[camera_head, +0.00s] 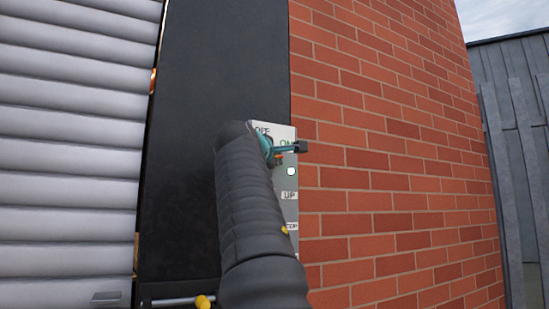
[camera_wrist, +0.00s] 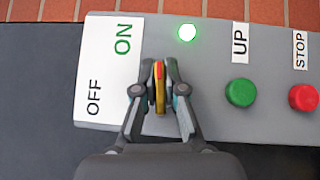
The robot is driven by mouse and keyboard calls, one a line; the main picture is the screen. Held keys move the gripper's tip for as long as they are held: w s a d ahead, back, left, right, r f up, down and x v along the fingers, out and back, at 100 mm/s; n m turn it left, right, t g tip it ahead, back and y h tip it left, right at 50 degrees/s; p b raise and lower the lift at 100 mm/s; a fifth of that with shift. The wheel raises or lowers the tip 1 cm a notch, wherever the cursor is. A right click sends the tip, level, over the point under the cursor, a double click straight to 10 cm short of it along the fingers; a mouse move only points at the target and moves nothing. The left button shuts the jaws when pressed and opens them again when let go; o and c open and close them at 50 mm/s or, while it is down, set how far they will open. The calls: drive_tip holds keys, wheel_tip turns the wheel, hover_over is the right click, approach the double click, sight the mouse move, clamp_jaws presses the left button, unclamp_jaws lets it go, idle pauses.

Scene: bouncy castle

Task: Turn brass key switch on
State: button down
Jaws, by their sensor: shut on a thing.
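The brass key switch (camera_wrist: 159,70) sits on a grey control panel (camera_wrist: 215,123), right of the white OFF/ON label (camera_wrist: 107,62) in the wrist view. Its yellow key, with a red stripe, stands lengthwise up and down in that view. My gripper (camera_wrist: 159,94) is shut on the key, a finger on each side. Which word the key points at is hard to tell. A round green light (camera_wrist: 187,33) on the panel is lit.
A green UP button (camera_wrist: 241,93) and a red STOP button (camera_wrist: 303,97) sit to the right of my gripper in the wrist view. A brick wall (camera_head: 400,160) is right of the panel; a black post (camera_head: 215,70) and grey shutter (camera_head: 70,150) are left.

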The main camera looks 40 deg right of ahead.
drive_tip(key=c, duration=1.3)
unclamp_jaws()
drive_tip(key=shift+o, duration=0.2)
drive_tip(key=shift+a, duration=0.1)
drive_tip(key=v, duration=1.2)
